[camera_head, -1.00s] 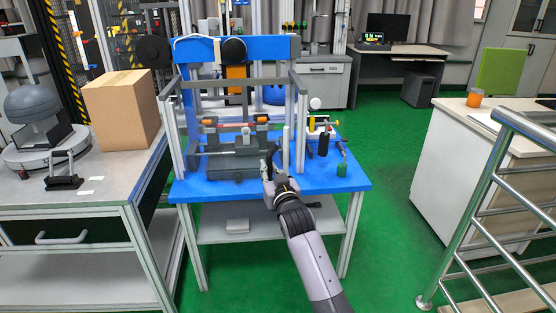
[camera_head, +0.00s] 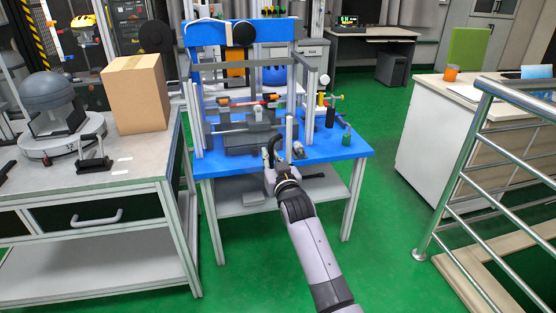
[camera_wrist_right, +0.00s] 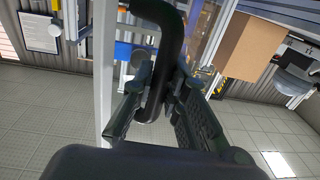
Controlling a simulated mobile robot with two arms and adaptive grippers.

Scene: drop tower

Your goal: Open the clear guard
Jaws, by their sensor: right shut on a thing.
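The drop tower stands on a blue-topped table (camera_head: 335,150), with grey upright posts and a grey top rail (camera_head: 250,65) around its front. The guard's clear panel is hard to make out in the head view. My right gripper (camera_head: 271,164) is at the tower's front, above the table's front edge. In the right wrist view, my right gripper (camera_wrist_right: 160,115) is shut around the lower end of a black curved handle (camera_wrist_right: 168,45). A pale upright post (camera_wrist_right: 103,75) stands beside the handle there. My left gripper is not in view.
A grey workbench (camera_head: 140,170) with a cardboard box (camera_head: 136,92) stands on the left. A white counter (camera_head: 445,130) and a metal railing (camera_head: 455,180) are on the right. Green floor (camera_head: 385,200) is clear between the tower table and the counter.

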